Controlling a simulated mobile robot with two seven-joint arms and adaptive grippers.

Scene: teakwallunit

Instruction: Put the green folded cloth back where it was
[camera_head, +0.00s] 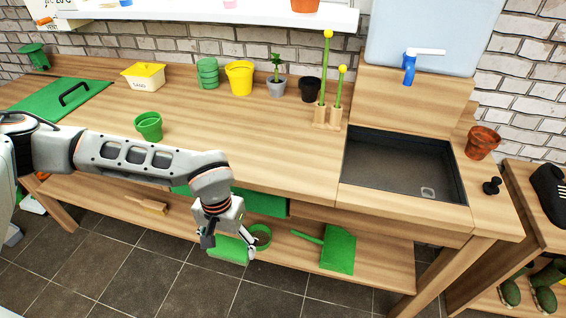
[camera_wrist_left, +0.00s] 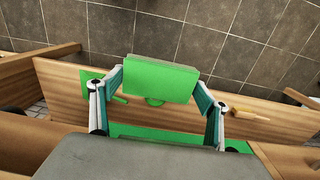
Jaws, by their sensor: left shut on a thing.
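The green folded cloth (camera_head: 232,249) is a flat green slab at the front edge of the lower shelf in the head view. My left gripper (camera_head: 225,238) reaches down in front of the bench and is shut on it. In the left wrist view, the cloth (camera_wrist_left: 160,78) sits between the two fingers of my left gripper (camera_wrist_left: 158,90), with the shelf and floor behind it. I cannot tell whether the cloth touches the shelf. My right gripper is not in view.
The lower shelf (camera_head: 385,268) holds a green dustpan (camera_head: 338,250), a green round pot (camera_head: 261,234) beside the cloth, and a wooden brush (camera_head: 148,205). The worktop (camera_head: 220,140) overhangs it. A dark sink (camera_head: 400,165) is at right. The shelf between pot and dustpan looks clear.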

